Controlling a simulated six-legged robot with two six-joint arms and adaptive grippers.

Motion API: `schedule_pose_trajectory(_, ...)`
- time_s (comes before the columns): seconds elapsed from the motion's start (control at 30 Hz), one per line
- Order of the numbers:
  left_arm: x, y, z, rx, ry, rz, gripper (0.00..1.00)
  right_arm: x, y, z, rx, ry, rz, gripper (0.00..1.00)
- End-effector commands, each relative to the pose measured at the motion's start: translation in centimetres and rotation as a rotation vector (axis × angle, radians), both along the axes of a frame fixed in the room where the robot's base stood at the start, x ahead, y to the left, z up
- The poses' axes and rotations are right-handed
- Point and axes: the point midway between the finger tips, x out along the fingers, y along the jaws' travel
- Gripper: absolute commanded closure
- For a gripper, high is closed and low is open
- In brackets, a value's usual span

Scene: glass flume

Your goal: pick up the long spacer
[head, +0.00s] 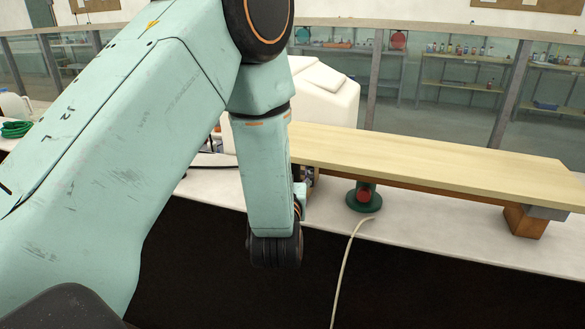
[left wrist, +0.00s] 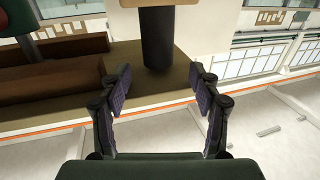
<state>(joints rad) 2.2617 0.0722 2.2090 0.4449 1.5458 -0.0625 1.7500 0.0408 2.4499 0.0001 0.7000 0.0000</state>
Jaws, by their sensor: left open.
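I cannot tell for sure which thing is the long spacer. In the left wrist view a dark upright cylinder (left wrist: 158,40) stands on an olive surface, its top hidden by a pale block (left wrist: 150,3). My left gripper (left wrist: 160,82) is open and empty, its fingertips apart on either side of the cylinder's lower end in the picture and seemingly short of it. Long brown wooden blocks (left wrist: 45,85) lie to the left of the fingers. In the head view my left arm hides the gripper. My right gripper is in neither view.
A long pale board (head: 430,160) spans the bench, with a wooden block (head: 525,222) under its right end. A green stand with a red part (head: 363,196) and a pale hose (head: 345,262) are near the bench's front edge. A white container (head: 322,92) stands behind.

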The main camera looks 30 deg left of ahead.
Motion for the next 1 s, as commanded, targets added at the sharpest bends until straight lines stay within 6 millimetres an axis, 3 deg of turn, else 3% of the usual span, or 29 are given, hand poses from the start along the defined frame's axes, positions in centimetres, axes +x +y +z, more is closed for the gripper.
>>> schedule_pose_trajectory(0.33, 4.4, 2.0, -0.2, -0.001, 0.0, -0.001, 0.37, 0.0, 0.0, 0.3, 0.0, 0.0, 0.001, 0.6)
schedule_pose_trajectory(0.67, 5.2, 2.5, -0.2, 0.001, 0.003, -0.003, 0.37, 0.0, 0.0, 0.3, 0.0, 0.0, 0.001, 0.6)
schedule_pose_trajectory(1.0, 5.2, 2.5, -0.2, 0.0, 0.002, -0.003, 0.64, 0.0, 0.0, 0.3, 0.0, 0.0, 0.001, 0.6)
